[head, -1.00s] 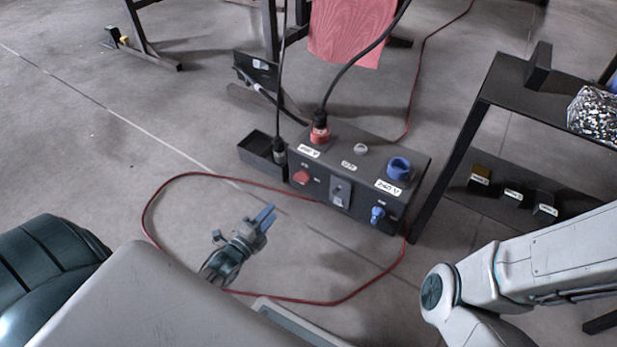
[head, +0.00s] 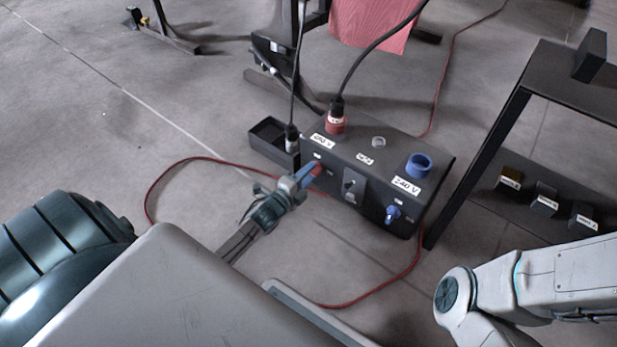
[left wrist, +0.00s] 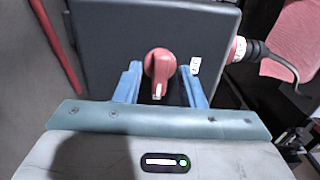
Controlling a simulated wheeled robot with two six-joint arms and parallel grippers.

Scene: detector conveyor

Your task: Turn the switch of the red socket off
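The dark power box (head: 391,153) stands on the floor, with the red socket (head: 335,125) on its top and a black-cabled plug in it. The red switch (head: 316,170) is on the front face below that socket, partly hidden by my left gripper in the head view. In the left wrist view the red switch (left wrist: 159,68) shows between two blue fingers, its pale mark pointing down in the picture. My left gripper (head: 309,173) is open, with a gap on each side of the switch; it also shows in the left wrist view (left wrist: 160,84). My right gripper is out of view.
A blue socket (head: 418,165) and blue switch (head: 392,213) are at the box's right end. A small black bin (head: 268,139) adjoins the left end. A red cable (head: 150,190) loops on the floor. A black shelf (head: 515,95) stands to the right.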

